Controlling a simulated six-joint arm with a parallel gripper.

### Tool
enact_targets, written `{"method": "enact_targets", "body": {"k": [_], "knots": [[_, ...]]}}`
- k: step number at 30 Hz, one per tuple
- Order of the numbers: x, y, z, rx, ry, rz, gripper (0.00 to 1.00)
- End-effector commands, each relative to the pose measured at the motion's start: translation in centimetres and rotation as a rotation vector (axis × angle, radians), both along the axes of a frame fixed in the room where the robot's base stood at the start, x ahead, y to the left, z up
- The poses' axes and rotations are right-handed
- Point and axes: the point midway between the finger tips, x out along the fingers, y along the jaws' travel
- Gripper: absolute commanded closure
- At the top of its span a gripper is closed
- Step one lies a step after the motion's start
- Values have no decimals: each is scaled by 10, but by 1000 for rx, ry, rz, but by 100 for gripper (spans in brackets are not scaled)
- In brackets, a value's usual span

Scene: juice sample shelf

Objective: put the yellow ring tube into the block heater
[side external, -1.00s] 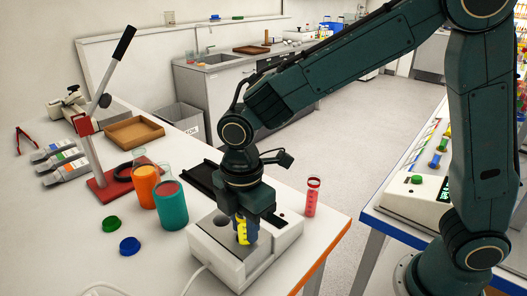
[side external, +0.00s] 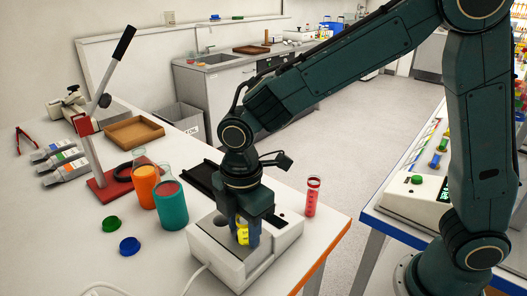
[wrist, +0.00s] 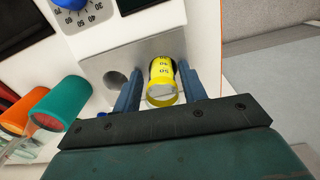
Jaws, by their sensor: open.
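The yellow ring tube (wrist: 162,85) has a clear rim, a yellow band with dark numbers and a darker lower part. In the wrist view it stands at the metal block (wrist: 97,64) of the block heater, its lower end appearing to be in a well. An empty round well shows beside it. My gripper (wrist: 163,95) is open, one finger on each side of the tube with small gaps. In the side view my gripper (side external: 248,238) is low over the white block heater (side external: 268,258), and the tube (side external: 242,231) is partly hidden by a finger.
A red-marked tube (side external: 312,196) stands right of the heater, near the bench edge. Teal (side external: 171,206) and orange (side external: 145,182) bottles stand to its left, with green (side external: 112,224) and blue (side external: 130,246) caps.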

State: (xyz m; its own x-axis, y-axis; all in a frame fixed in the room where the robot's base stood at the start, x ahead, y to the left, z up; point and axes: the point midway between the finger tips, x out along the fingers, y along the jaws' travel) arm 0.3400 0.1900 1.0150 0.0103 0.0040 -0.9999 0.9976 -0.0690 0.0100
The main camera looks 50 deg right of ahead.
Motion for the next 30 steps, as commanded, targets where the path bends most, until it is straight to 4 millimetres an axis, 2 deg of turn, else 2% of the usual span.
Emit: {"method": "enact_targets", "body": {"k": [1, 5, 11, 17, 30], "knots": [[-7, -1, -5, -8, 24, 8, 48], [-7, 0, -4, -8, 25, 9, 48], [-5, 0, 9, -6, 17, 7, 48], [-3, 0, 35, -2, 8, 4, 48], [-1, -1, 110, 1, 0, 0, 48]]}}
